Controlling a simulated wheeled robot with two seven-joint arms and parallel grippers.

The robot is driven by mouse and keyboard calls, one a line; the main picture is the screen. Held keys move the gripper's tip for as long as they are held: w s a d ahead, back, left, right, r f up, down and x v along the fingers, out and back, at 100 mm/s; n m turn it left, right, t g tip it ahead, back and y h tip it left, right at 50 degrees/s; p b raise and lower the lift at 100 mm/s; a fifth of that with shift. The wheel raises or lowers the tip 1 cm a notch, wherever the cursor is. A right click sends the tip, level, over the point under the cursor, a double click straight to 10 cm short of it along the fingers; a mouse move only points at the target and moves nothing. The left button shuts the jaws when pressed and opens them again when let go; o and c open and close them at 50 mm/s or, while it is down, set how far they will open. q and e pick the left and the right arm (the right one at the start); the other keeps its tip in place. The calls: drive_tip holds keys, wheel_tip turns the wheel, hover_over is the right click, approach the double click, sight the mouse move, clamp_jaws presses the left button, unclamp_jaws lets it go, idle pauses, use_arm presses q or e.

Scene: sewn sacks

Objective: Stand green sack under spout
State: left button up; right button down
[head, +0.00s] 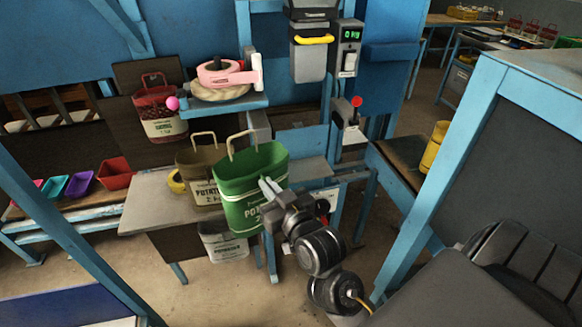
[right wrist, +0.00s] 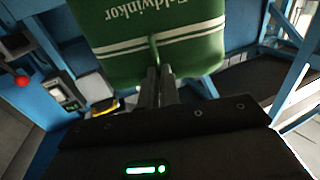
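The green sack (head: 238,178), with white stripes, printed lettering and a pale loop handle, is upright in front of the grey bench, left of and below the spout. It seems held in the air, but its base contact is not clear. My right gripper (head: 268,188) is at its right side. In the right wrist view the fingers (right wrist: 158,85) are close together on a narrow green fold of the sack (right wrist: 150,40), which appears upside down. The grey spout (head: 309,58) with a yellow bar hangs at the upper middle. My left gripper is not in view.
A brown sack (head: 199,175) stands on the bench (head: 150,205) beside the green one. A dark red sack (head: 160,112) hangs behind. A white sack (head: 224,241) is below. The display (head: 350,36) reads 0 Kg. A blue frame (head: 440,170) stands right.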

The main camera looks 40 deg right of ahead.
drive_tip(key=w+d+f+m+h+b, duration=0.1)
drive_tip(key=d+f+h+b, duration=0.15)
drive_tip(key=d, duration=0.55)
drive_tip(key=w+d+f+m+g+h+b, duration=0.1)
drive_tip(key=d+b, duration=0.2)
drive_tip(key=d, duration=0.4)
drive_tip(key=w+d+f+m+h+b, duration=0.1)
drive_tip(key=d+m+h+b, duration=0.1)
drive_tip(key=d, duration=0.6)
drive_tip(key=f+p+x, duration=0.3)
drive_tip(key=p+x, duration=0.1)
drive_tip(key=x, duration=1.3)
drive_tip(key=shift+w+f, duration=0.2)
drive_tip(key=shift+w, duration=0.15)
drive_tip(key=shift+d+f, duration=0.1)
drive_tip(key=c, duration=1.6)
unclamp_jaws()
drive_tip(key=shift+f, duration=0.1)
